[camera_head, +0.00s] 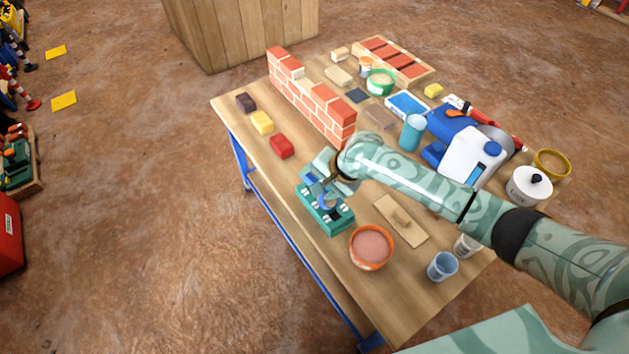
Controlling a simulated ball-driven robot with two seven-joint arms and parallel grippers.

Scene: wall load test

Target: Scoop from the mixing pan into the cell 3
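The mixing pan (371,248) is an orange round tub with pinkish mix in it, near the front of the table. The teal mould (340,222) with several cells stands to its upper left; cell numbers are not readable. My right arm comes in from the right, and my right gripper (325,180) is over the mould's far end. It is shut on a blue scoop (328,202), whose bowl is above the mould's middle. The hand hides part of the mould, and what the scoop holds is unclear. My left gripper is not in view.
A wooden float (400,220) lies beside the pan, and a clear bluish cup (442,266) stands right of it. A brick wall (310,97) stands behind the mould. Red (282,146), yellow (262,122) and dark (246,103) blocks lie along the left edge.

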